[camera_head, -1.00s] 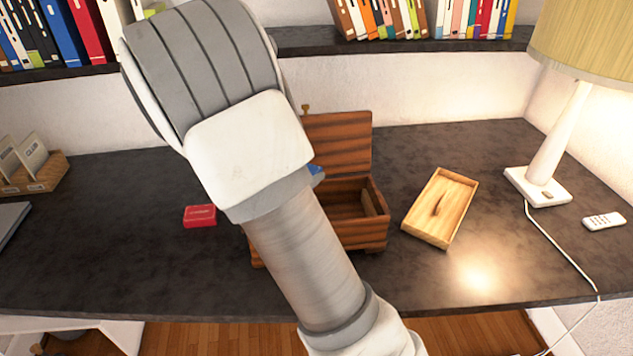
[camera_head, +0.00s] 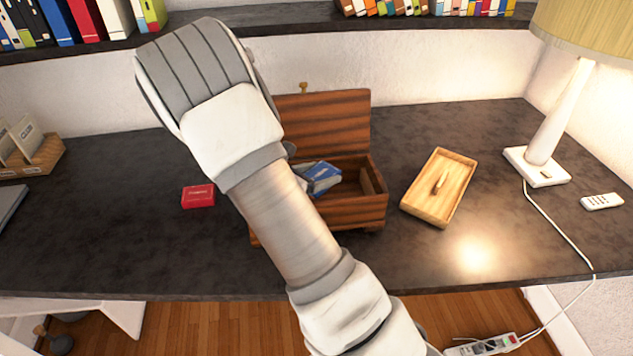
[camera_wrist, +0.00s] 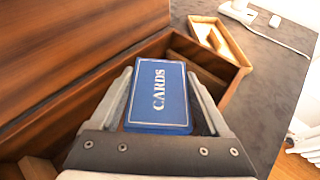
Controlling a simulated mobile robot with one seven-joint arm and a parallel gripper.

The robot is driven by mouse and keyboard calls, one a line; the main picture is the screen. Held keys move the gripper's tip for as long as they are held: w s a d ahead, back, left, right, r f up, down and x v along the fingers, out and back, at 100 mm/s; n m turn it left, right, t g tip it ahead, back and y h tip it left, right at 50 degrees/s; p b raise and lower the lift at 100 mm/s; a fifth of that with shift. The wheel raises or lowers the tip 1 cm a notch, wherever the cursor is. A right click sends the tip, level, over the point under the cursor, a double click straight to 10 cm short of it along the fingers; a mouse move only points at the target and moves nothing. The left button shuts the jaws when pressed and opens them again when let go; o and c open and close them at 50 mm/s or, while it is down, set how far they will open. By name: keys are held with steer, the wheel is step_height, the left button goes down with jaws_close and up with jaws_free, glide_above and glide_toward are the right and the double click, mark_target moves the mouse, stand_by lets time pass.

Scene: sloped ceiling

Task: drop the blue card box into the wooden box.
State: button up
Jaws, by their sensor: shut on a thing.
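The blue card box (camera_wrist: 158,95), marked "CARDS", is held between the two fingers of my gripper (camera_wrist: 160,90) in the wrist view. In the head view the blue card box (camera_head: 322,178) shows over the opening of the wooden box (camera_head: 352,212), with my gripper (camera_head: 308,172) partly hidden behind my arm. The wooden box has its lid raised at the back, and it also shows in the wrist view (camera_wrist: 228,68). I cannot tell exactly how high the card box is above the box floor.
A red card box (camera_head: 198,196) lies on the dark desk (camera_head: 130,240) to the left. A shallow wooden tray (camera_head: 419,208) lies to the right, near a lamp (camera_head: 545,150) and a white remote (camera_head: 602,201). A card organiser (camera_head: 42,158) stands far left.

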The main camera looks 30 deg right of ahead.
steer(key=shift+f, duration=0.15)
steer(key=o, duration=1.4)
steer(key=p+v, duration=0.1)
steer(key=v, duration=1.6)
steer(key=shift+s+a, duration=0.15)
steer(key=shift+s, duration=0.05)
steer(key=s+d+r+m+g+y, duration=0.4)
steer(key=s+r+m+y, duration=0.25)
steer(key=s+m, duration=0.5)
steer(key=s+a+r+m+t+y, duration=0.1)
steer(key=s+r+m+y, duration=0.1)
steer(key=m, duration=0.1)
steer(key=s+a+r+m+t+y, duration=0.1)
steer(key=s+r+m+t+y, duration=0.1)
steer(key=s+r+m, duration=0.1)
steer(key=s+a+r+m+t+y, duration=0.1)
steer(key=s+a+r+m+y, duration=0.1)
steer(key=m, duration=0.3)
steer(key=shift+s+r+t, duration=0.25)
steer(key=shift+r+t, duration=0.05)
steer(key=shift+r, duration=0.4)
